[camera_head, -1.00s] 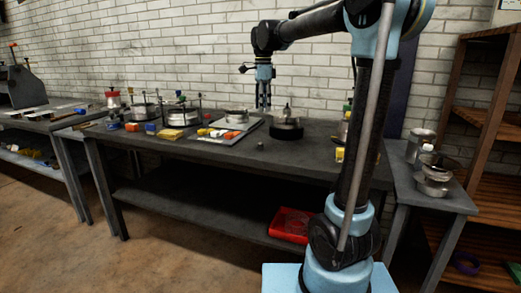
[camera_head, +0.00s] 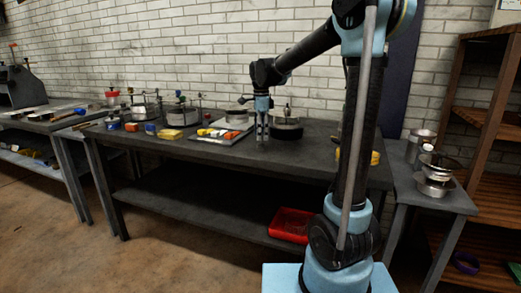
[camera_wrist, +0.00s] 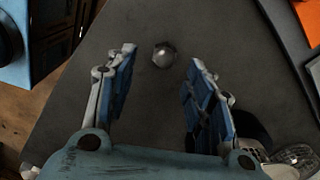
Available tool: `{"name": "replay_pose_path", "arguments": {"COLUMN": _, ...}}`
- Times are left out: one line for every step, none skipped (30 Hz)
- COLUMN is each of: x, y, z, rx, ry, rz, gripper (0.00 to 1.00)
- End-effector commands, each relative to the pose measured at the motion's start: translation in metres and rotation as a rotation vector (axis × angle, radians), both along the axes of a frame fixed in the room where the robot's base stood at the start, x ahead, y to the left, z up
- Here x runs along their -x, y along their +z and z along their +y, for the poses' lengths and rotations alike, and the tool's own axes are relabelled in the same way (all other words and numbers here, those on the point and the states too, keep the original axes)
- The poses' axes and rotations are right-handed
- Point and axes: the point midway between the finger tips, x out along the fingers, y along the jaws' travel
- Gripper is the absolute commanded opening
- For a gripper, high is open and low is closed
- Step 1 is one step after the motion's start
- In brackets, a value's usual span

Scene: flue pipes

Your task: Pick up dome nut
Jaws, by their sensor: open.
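The dome nut (camera_wrist: 165,54) is a small, shiny, rounded grey piece on the dark bench top. In the wrist view it lies just beyond my fingertips, between the lines of the two fingers and apart from both. My gripper (camera_wrist: 161,66) is open and empty, with blue pads facing each other. In the head view my gripper (camera_head: 262,138) points down, low over the front part of the bench (camera_head: 300,160). The nut cannot be made out there, likely hidden by the fingers.
A black round base with a metal part (camera_head: 286,130) stands close right of my gripper. A tray with small coloured parts (camera_head: 221,132) lies to its left. A red bin (camera_head: 291,224) sits on the lower shelf. The bench's front edge is near.

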Motion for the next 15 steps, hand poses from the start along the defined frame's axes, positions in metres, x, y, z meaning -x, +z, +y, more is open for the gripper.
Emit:
{"name": "replay_pose_path", "arguments": {"x": 0.0, "y": -0.002, "z": 0.0, "rx": 0.0, "ry": 0.0, "rz": 0.0, "gripper": 0.48}}
{"name": "replay_pose_path", "arguments": {"x": -0.001, "y": -0.003, "z": 0.0, "rx": 0.0, "ry": 0.0, "rz": 0.0, "gripper": 0.48}}
{"name": "replay_pose_path", "arguments": {"x": -0.001, "y": -0.006, "z": 0.0, "rx": 0.0, "ry": 0.0, "rz": 0.0, "gripper": 0.48}}
{"name": "replay_pose_path", "arguments": {"x": -0.002, "y": -0.009, "z": 0.0, "rx": 0.0, "ry": 0.0, "rz": 0.0, "gripper": 0.48}}
{"name": "replay_pose_path", "arguments": {"x": -0.003, "y": -0.012, "z": 0.0, "rx": 0.0, "ry": 0.0, "rz": 0.0, "gripper": 0.48}}
{"name": "replay_pose_path", "arguments": {"x": -0.004, "y": -0.017, "z": 0.0, "rx": 0.0, "ry": -0.001, "rz": 0.0, "gripper": 0.48}}
{"name": "replay_pose_path", "arguments": {"x": -0.005, "y": -0.022, "z": -0.001, "rx": 0.0, "ry": -0.001, "rz": 0.0, "gripper": 0.48}}
{"name": "replay_pose_path", "arguments": {"x": -0.006, "y": -0.026, "z": -0.001, "rx": 0.0, "ry": -0.001, "rz": 0.0, "gripper": 0.48}}
{"name": "replay_pose_path", "arguments": {"x": -0.007, "y": -0.031, "z": -0.001, "rx": 0.0, "ry": -0.001, "rz": 0.0, "gripper": 0.48}}
{"name": "replay_pose_path", "arguments": {"x": -0.008, "y": -0.035, "z": -0.001, "rx": 0.0, "ry": -0.001, "rz": 0.0, "gripper": 0.48}}
{"name": "replay_pose_path", "arguments": {"x": -0.007, "y": -0.039, "z": -0.001, "rx": 0.0, "ry": -0.001, "rz": 0.0, "gripper": 0.48}}
{"name": "replay_pose_path", "arguments": {"x": -0.007, "y": -0.043, "z": -0.001, "rx": 0.0, "ry": -0.001, "rz": 0.0, "gripper": 0.48}}
{"name": "replay_pose_path", "arguments": {"x": -0.007, "y": -0.046, "z": -0.001, "rx": 0.0, "ry": 0.0, "rz": 0.0, "gripper": 0.48}}
{"name": "replay_pose_path", "arguments": {"x": -0.007, "y": -0.048, "z": -0.001, "rx": 0.0, "ry": 0.0, "rz": 0.0, "gripper": 0.48}}
{"name": "replay_pose_path", "arguments": {"x": -0.007, "y": -0.05, "z": -0.001, "rx": 0.0, "ry": 0.0, "rz": 0.0, "gripper": 0.48}}
